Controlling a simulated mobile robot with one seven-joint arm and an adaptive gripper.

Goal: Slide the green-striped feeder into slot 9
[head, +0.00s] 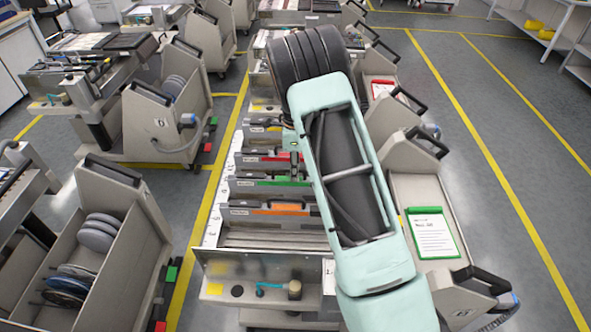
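The green-striped feeder (262,182) lies in the trolley's feeder bank in the head view, between a red-striped feeder (262,158) and an orange-striped feeder (272,209). Its right end is hidden behind my mint-green arm. What shows of my gripper (294,168) is a small dark part at the left edge of my arm, near the right part of the green and red stripes. My arm hides most of it. I cannot tell whether the fingers are open or shut, or touch the feeder. Slot numbers are too small to read, so I cannot tell which is slot 9.
A yellow-striped feeder (262,127) lies farther back. Bare slot rails (265,239) show in front of the orange-striped feeder. A metal front shelf (225,289) carries small tools. Reel bins stand to the left, and a clipboard (434,238) lies at right.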

